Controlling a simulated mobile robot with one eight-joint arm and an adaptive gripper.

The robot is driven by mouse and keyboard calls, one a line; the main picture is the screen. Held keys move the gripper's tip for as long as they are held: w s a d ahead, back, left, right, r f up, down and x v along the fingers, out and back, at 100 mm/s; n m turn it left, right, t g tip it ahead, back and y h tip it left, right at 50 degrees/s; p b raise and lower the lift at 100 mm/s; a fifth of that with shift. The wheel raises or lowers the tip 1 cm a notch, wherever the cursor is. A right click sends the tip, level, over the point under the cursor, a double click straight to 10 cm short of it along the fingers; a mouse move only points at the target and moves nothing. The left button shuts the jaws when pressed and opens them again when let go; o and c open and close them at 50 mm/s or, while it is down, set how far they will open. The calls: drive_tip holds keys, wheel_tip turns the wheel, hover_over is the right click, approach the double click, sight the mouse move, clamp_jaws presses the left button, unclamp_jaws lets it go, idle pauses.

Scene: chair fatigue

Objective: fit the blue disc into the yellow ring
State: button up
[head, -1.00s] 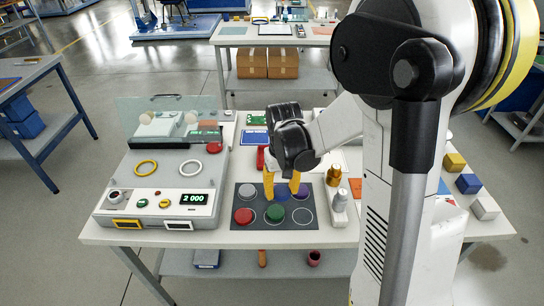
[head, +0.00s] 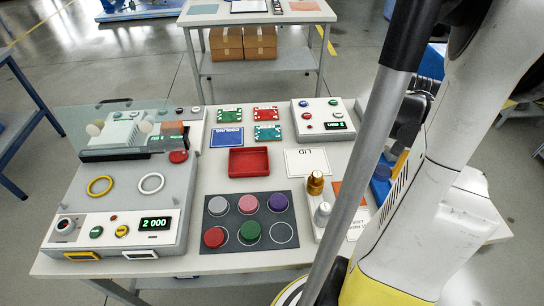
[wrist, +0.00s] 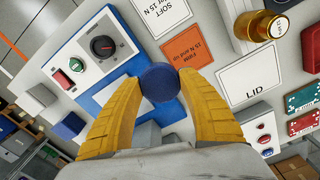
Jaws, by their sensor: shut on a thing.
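The blue disc (wrist: 160,82) is between the yellow fingertips of my gripper (wrist: 158,88) in the wrist view, with its dark round face showing. My gripper is shut on it, above the right part of the table. In the head view my arm covers most of my gripper, and I cannot make out the disc there. The yellow ring (head: 100,186) lies on top of the grey machine (head: 78,205) at the left, far from my gripper. A white ring (head: 151,183) lies to its right.
A dark mat (head: 210,235) bears several coloured discs and one empty circle. A red tray (head: 249,162), cards and a white button box (head: 323,120) stand behind it. Gold and white knobs (head: 315,183) stand right of the mat. A clear raised cover (head: 120,127) backs the machine.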

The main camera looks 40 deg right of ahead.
drive_tip(key=shift+d+f, duration=0.25)
drive_tip(key=shift+f, duration=0.05)
drive_tip(key=shift+w+f, duration=0.1)
drive_tip(key=shift+w, duration=0.05)
drive_tip(key=b, duration=0.5)
hover_over(346, 172)
wheel_tip(346, 172, down, 7)
drive_tip(key=shift+r, duration=0.1)
drive_tip(key=shift+f+b, duration=0.85)
drive_tip(key=shift+f, duration=1.05)
drive_tip(key=shift+f, duration=0.25)
drive_tip(key=o, duration=1.1)
drive_tip(key=shift+o, duration=0.2)
drive_tip(key=shift+r, duration=0.1)
